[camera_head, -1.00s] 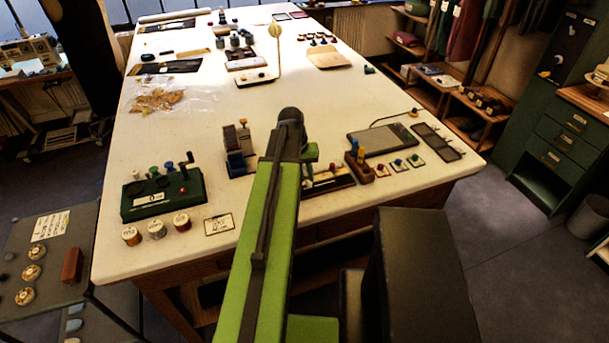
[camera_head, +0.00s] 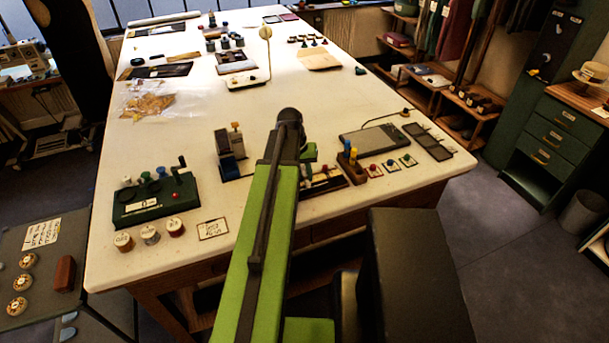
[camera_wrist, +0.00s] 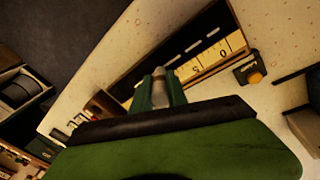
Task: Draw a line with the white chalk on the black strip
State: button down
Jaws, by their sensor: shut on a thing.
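My gripper (camera_wrist: 158,88) shows in the wrist view with its green fingers closed around a short pale stub, the white chalk (camera_wrist: 159,73). Its upper end shows between the fingertips; the rest is hidden by them. A long black strip (camera_wrist: 203,27) with light dashes along it lies just beyond the fingertips, next to a cream band with numbers. I cannot tell whether the chalk touches the strip. In the head view my arm hides the chalk and most of this area, and the gripper is over the front of the table.
In the head view, a green box (camera_head: 155,200) with a crank and several spools stand front left. A blue-grey device (camera_head: 231,153) stands left of my arm. A grey tablet (camera_head: 374,141) and small coloured pieces lie to the right. The middle of the white table (camera_head: 250,110) is clear.

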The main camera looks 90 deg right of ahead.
jog(key=shift+s, duration=0.1)
jog(key=shift+s+d, duration=0.35)
jog(key=shift+s, duration=0.4)
jog(key=shift+s+d, duration=0.25)
jog(key=shift+s, duration=0.25)
jog(key=shift+s+d, duration=0.25)
jog(key=shift+s, duration=0.25)
jog(key=shift+s+d, duration=0.3)
jog(key=shift+s, duration=0.5)
jog(key=shift+s+d, duration=0.3)
jog(key=shift+s, duration=0.2)
jog(key=shift+s+d, duration=0.25)
jog(key=shift+s, duration=0.25)
